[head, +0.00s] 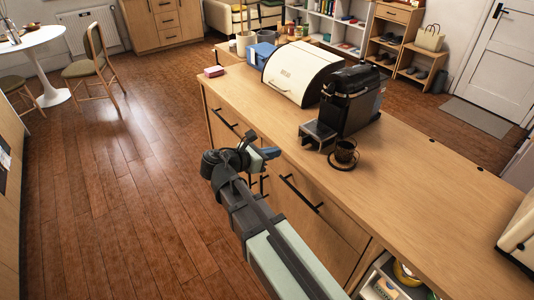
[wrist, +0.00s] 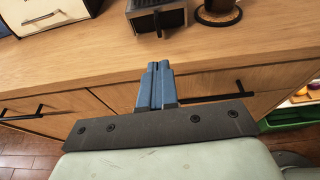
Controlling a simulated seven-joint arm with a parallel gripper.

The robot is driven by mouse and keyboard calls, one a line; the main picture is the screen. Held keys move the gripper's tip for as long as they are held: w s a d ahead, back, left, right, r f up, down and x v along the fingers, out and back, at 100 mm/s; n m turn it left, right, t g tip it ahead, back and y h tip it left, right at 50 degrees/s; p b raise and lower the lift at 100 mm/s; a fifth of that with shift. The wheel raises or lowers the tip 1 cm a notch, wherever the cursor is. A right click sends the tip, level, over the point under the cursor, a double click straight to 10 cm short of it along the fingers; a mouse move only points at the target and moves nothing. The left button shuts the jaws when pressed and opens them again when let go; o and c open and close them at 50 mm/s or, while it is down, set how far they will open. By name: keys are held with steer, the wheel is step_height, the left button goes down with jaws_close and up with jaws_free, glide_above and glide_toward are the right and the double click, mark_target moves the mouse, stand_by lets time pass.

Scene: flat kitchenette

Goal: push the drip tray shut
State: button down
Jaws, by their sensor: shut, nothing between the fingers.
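A black coffee machine (head: 352,98) stands on the wooden counter. Its drip tray (head: 318,134) sticks out from the machine's front, low on the counter, toward the counter's front edge. The tray also shows at the top of the wrist view (wrist: 157,17). My gripper (head: 270,152) is in front of the counter's front edge, apart from the tray. Its blue fingers are together and empty, pointing toward the tray in the wrist view (wrist: 158,67).
A dark cup (head: 345,151) on a round saucer stands right of the tray, close to it. A cream bread bin (head: 302,73) stands left of the machine. Black drawer handles (head: 301,194) stick out from the counter front.

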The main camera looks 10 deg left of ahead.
mark_target(303, 145)
steer(key=x, duration=0.7)
steer(key=shift+w+d+r, duration=0.15)
steer(key=shift+w+d, duration=0.1)
steer(key=shift+w, duration=0.1)
steer(key=shift+w+d, duration=0.65)
steer(key=shift+w, duration=0.1)
steer(key=shift+w+d, duration=1.4)
steer(key=shift+s+a, duration=0.3)
steer(key=shift+s, duration=0.05)
steer(key=v, duration=1.3)
steer(key=shift+s+a+f, duration=0.15)
steer(key=shift+s+f, duration=0.05)
steer(key=shift+f, duration=0.15)
